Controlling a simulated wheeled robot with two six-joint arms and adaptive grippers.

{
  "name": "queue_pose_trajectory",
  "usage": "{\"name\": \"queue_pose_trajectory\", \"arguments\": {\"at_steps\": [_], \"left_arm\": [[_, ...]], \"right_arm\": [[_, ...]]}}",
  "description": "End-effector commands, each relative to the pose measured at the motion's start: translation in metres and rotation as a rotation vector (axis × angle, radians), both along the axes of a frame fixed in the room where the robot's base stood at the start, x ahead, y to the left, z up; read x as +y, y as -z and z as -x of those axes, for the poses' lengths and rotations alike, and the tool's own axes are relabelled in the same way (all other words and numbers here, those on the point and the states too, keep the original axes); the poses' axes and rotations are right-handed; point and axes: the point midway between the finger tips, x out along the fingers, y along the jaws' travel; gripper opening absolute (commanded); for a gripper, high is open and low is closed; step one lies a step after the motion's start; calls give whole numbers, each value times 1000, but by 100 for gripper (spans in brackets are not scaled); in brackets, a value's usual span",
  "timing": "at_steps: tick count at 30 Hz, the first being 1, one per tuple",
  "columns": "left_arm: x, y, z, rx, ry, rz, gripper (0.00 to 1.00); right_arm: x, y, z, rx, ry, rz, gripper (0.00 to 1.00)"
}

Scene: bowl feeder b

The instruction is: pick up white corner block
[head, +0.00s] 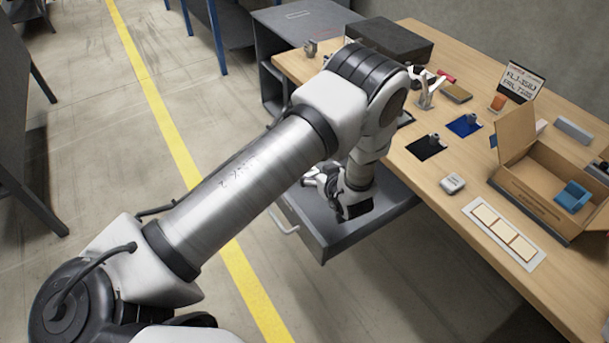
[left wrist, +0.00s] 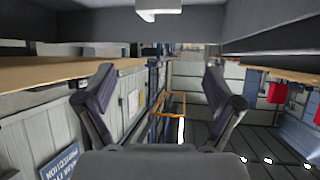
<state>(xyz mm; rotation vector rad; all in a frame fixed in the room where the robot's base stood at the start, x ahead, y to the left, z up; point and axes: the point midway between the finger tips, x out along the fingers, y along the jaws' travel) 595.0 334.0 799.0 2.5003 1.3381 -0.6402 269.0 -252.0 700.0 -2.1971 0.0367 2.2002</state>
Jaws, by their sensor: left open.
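A white block (left wrist: 158,8) shows at the top edge of the left wrist view, partly cut off, against a grey surface that looks like the open drawer. That view appears upside down. My left gripper (head: 343,211) is low in the open grey drawer (head: 375,222) in the head view, under my arm. In the left wrist view its two dark fingers (left wrist: 160,88) are spread wide, with nothing between them. The block is apart from the fingers. In the head view I cannot make out this block; my arm and gripper cover part of the drawer. My right gripper is not in view.
The wooden table (head: 445,225) stands above and beside the drawer. On it are a small whitish block (head: 452,184), an open cardboard box (head: 530,205), a white tray with tan squares (head: 478,204), black (head: 425,147) and blue (head: 464,125) pads, and a dark case (head: 395,42).

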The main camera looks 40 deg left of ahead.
Motion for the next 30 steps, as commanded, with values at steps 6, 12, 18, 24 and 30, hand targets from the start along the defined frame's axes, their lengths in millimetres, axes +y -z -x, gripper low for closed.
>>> {"name": "queue_pose_trajectory", "arguments": {"at_steps": [6,12,18,24,30], "left_arm": [[0,44,0,1,0,0,92],[9,51,-6,0,-2,2,92],[30,60,-22,0,-3,1,92],[54,76,-41,1,-1,2,92],[56,78,-43,2,2,0,92]], "right_arm": [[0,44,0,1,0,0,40],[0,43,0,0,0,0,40],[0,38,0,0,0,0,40],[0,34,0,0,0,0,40],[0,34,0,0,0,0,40]]}}
